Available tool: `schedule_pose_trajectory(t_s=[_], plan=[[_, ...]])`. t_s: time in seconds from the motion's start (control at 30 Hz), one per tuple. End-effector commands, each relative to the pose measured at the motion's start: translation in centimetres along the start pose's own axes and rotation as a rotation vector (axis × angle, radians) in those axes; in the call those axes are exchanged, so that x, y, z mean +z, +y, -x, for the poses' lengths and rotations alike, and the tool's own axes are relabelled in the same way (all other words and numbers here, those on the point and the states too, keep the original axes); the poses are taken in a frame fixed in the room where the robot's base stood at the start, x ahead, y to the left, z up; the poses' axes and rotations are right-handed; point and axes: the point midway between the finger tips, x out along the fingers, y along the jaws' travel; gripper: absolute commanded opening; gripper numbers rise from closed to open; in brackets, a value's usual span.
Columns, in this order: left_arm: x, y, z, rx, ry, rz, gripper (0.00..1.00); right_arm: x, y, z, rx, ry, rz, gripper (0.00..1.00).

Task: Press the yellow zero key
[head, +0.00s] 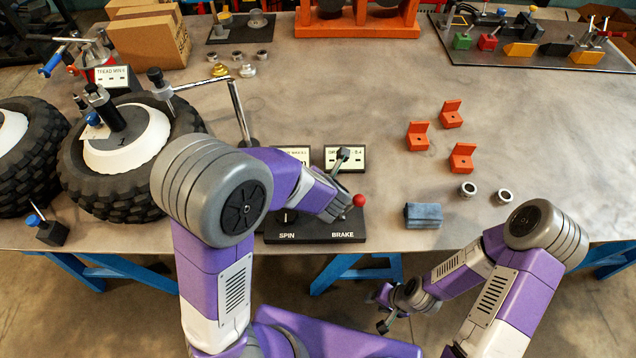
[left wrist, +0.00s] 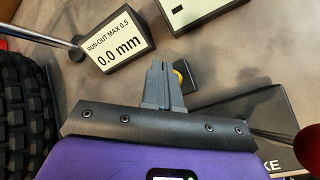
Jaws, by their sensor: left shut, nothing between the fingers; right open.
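The yellow zero key (left wrist: 180,73) sits on a small black block (left wrist: 190,79) in the left wrist view, partly hidden behind my left gripper's fingers. My left gripper (left wrist: 163,66) is shut and empty; its tips appear just left of the key, and I cannot tell whether they touch it. In the head view the left gripper (head: 341,160) is over the bench near the displays, and I cannot make out the key there. The run-out display (left wrist: 112,48) reads 0.0 mm. My right gripper (head: 383,310) is open and empty, in front of the bench.
A black base marked SPIN and BRAKE (head: 315,232) with a red-knobbed lever (head: 359,201) is close by. Another display (head: 357,158) stands behind the left gripper. A large tyre (head: 75,185) is at left.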

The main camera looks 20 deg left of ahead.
Motion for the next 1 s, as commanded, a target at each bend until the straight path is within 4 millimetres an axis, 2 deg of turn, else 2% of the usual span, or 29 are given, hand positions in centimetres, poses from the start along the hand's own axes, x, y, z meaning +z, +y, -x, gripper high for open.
schedule_pose_trajectory(t_s=[0.17, 0.63, 1.0], plan=[[0.2, 0.2, 0.3, 0.0, 0.0, 0.0, 0.0, 0.0, -0.1, 0.3, 0.0, 0.0, 0.0, 0.43], [2.5, 2.5, 3.4, 0.0, -0.001, 0.002, 0.0, 0.2, -1.6, 4.2, 0.0, 0.0, 0.0, 0.43], [2.5, 2.5, 3.5, 0.0, 0.0, 0.0, 0.0, 0.2, -1.6, 4.3, 0.0, 0.0, 0.0, 0.43]])
